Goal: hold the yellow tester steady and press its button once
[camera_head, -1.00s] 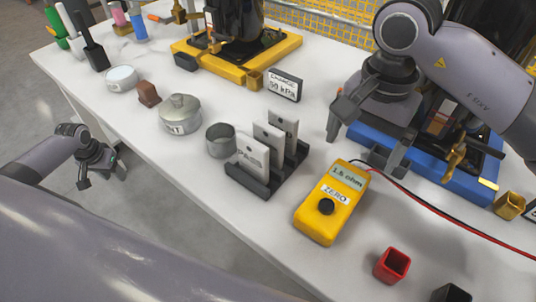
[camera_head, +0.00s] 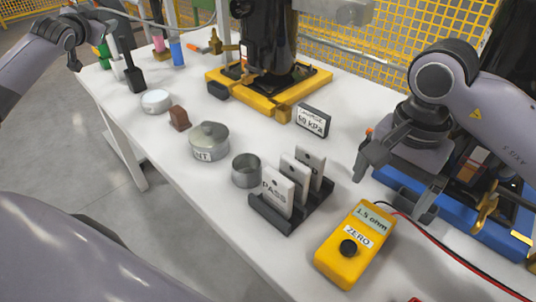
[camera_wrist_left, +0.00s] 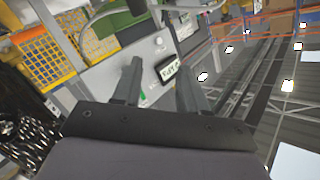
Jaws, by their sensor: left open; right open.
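The yellow tester (camera_head: 338,265) lies on the white table at the lower right of the head view. Its display reads about 1.5 ohm, and a round black button (camera_head: 348,248) sits below the ZERO label. Red and black leads (camera_head: 440,248) run from its top to the right. My right gripper (camera_head: 393,192) is open and empty, pointing down beyond the tester and apart from it. My left arm is raised at the upper left of the head view, far from the tester. In the left wrist view my left gripper (camera_wrist_left: 157,80) is open with nothing between its fingers.
A black rack (camera_head: 288,222) holding upright plates, one marked PASS, stands left of the tester. A yellow pallet (camera_head: 292,100) stands at the back.

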